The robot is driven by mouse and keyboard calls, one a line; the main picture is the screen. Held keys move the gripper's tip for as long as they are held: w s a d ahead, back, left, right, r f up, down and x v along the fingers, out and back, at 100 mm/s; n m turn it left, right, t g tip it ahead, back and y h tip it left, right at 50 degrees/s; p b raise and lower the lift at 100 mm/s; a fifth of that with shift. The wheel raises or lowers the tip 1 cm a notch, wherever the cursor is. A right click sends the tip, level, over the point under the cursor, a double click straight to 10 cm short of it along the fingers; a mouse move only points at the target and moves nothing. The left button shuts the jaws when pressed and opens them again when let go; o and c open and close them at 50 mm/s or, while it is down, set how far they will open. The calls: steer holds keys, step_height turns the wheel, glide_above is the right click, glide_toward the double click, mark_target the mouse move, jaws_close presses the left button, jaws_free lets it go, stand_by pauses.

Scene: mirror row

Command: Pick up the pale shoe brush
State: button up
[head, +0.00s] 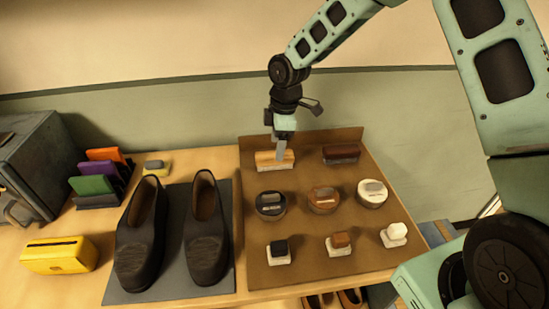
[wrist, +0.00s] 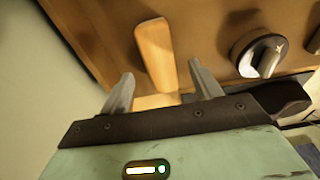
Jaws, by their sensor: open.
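The pale shoe brush (head: 268,161) lies at the back left of the brown board, with a light wooden top and pale bristles below. In the wrist view, the same brush (wrist: 154,50) shows its wooden top running away from me, its near end between the fingers. My gripper (head: 281,152) points down just over the brush, and one finger hides part of it in the head view. In the wrist view my gripper (wrist: 160,70) is open, one finger on each side of the brush. I cannot tell how far the fingertips are above it.
A dark brush (head: 341,153) lies to the right on the brown board (head: 307,252). Polish tins, including a black one (head: 270,205), and small blocks stand in front. The board has a raised back edge. Black shoes (head: 207,235) stand on a grey mat at left.

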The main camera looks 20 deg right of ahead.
mark_target(274, 154)
steer(key=shift+w+a+f+p, duration=0.15)
steer(key=shift+f+p, duration=0.15)
steer(key=shift+f, duration=0.6)
steer(key=shift+s+a+f+p, duration=0.15)
steer(key=shift+f+p, duration=0.15)
steer(key=shift+f, duration=0.6)
steer(key=shift+w+a+f+p, duration=0.15)
steer(key=shift+f+p, duration=0.15)
steer(key=shift+f, duration=0.6)
steer(key=shift+c, duration=0.3)
steer(key=c, duration=1.1)
steer(key=shift+o, duration=0.2)
step_height(274, 154, up, 10)
steer(key=shift+f+b, duration=0.1)
steer(key=shift+b, duration=0.9)
